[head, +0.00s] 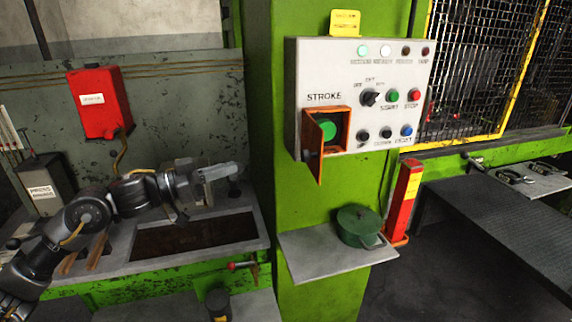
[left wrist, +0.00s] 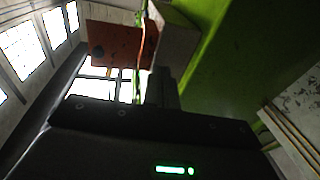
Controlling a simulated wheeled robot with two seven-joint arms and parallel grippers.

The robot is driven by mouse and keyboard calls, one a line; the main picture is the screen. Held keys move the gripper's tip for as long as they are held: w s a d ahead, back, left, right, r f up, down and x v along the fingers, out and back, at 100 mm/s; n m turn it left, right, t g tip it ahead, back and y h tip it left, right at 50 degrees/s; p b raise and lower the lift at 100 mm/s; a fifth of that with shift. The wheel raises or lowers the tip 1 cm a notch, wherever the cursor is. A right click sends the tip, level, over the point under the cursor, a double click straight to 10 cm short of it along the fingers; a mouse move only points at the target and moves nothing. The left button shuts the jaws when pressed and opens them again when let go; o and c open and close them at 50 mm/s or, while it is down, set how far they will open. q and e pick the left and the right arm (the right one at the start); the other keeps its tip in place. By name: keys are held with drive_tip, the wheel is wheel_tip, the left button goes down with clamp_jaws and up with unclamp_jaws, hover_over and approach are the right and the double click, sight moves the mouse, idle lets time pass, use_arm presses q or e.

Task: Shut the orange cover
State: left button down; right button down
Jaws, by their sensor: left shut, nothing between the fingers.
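The orange cover (head: 314,150) hangs swung open on the left side of an orange frame around a green button (head: 327,129), under the word STROKE on the grey control panel (head: 420,64). The button is exposed. In the left wrist view the orange cover (left wrist: 115,45) stands out from the edge of the panel box. My left gripper (head: 238,172) is shut and empty, left of and a little below the cover, apart from it in the head view. My right gripper is not in view.
A green round pot (head: 358,226) stands on a grey shelf (head: 318,262) below the panel. A red post (head: 402,200) stands to its right. A red box (head: 97,102) is on the wall at left. A recessed tray (head: 262,240) lies below my left arm.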

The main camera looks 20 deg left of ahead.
use_arm(q)
drive_tip(key=s+d+r+m+g+h, duration=0.1)
drive_tip(key=s+d+r+m+g, duration=0.25)
drive_tip(key=s+r, duration=0.45)
drive_tip(key=p, duration=0.6)
approach(302, 155)
drive_tip(key=shift+n+g, duration=0.25)
drive_tip(key=shift+g, duration=0.1)
drive_tip(key=x, duration=0.5)
drive_tip(key=shift+w+d+r, duration=0.15)
drive_tip(key=shift+w+r, duration=0.05)
drive_tip(key=shift+w, duration=0.15)
drive_tip(key=shift+w+d+f+p, duration=0.2)
drive_tip(key=shift+w+d+p, duration=0.15)
drive_tip(key=shift+d, duration=0.2)
